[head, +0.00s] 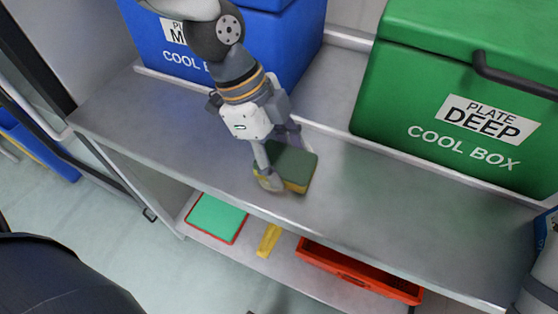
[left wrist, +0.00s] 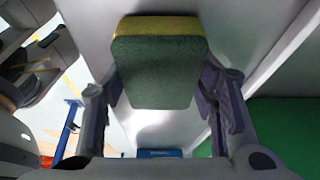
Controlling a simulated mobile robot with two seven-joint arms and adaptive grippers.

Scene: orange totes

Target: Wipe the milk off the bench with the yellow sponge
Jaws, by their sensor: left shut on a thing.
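The yellow sponge (head: 295,166) has a dark green scouring face turned up and a yellow layer below. It is at the bench (head: 200,150), near the front edge. My left gripper (head: 283,161) is shut on it, one finger on each side. In the left wrist view the sponge (left wrist: 160,65) sits between both fingers (left wrist: 160,88), its green face toward the camera. I cannot clearly make out any milk; the bench under and around the sponge is partly hidden. My right gripper is not in view.
A blue cool box (head: 270,50) and a green cool box (head: 440,120) stand at the back of the bench. The lower shelf holds a green board (head: 215,218), a yellow item (head: 269,240) and a red tray (head: 360,272). The bench front is clear on both sides.

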